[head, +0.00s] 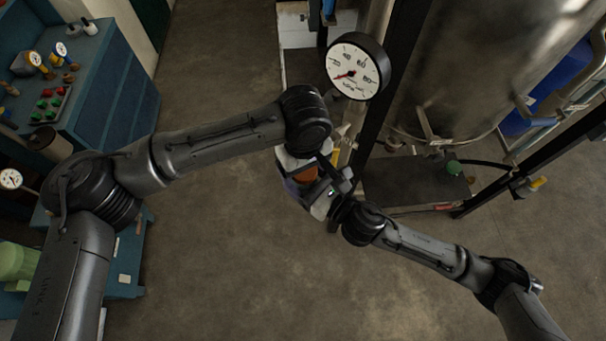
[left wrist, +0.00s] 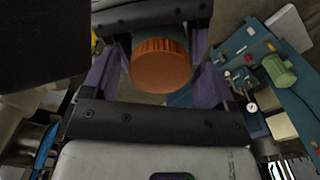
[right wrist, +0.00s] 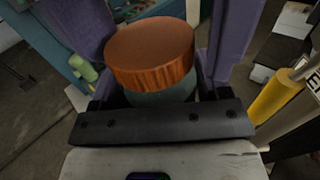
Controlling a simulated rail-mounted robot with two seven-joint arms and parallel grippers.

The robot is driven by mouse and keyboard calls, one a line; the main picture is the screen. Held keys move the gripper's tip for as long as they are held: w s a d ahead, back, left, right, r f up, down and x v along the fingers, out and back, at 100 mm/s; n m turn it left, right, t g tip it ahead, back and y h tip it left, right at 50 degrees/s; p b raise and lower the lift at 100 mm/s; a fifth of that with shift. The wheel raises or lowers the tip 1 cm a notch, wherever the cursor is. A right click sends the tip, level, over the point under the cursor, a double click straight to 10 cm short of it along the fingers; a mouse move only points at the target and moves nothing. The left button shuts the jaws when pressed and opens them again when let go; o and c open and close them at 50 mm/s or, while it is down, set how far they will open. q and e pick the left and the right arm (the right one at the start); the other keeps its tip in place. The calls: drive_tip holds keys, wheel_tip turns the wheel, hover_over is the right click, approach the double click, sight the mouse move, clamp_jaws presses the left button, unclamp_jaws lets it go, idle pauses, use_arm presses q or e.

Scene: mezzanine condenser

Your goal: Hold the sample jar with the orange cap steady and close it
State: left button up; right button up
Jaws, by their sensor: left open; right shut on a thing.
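The sample jar's orange cap (head: 306,174) shows in the head view where my two grippers meet in mid-air. In the right wrist view, the cap (right wrist: 150,53) sits on top of the grey-green jar (right wrist: 165,96). I cannot tell how tightly it is seated. My right gripper (head: 326,193) is shut on the jar body, with its purple fingers on either side, below the cap. My left gripper (head: 302,166) is open, and its fingers stand either side of the cap (left wrist: 161,66) in the left wrist view, apparently with gaps. Much of the jar is hidden by the grippers.
A round pressure gauge (head: 357,67) stands just beyond my grippers, close to my left wrist. A large metal tank (head: 470,65) and a dark post are at the back right. A blue bench (head: 110,80) is at the left. Open floor (head: 240,250) lies below.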

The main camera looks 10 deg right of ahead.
use_arm(q)
drive_tip(key=shift+c, duration=0.4)
drive_tip(key=c, duration=0.7)
drive_tip(key=o, duration=0.9)
drive_tip(key=shift+c, duration=0.2)
drive_tip(key=shift+r, duration=2.25)
drive_tip(key=shift+r, duration=1.75)
drive_tip(key=shift+c, duration=0.4)
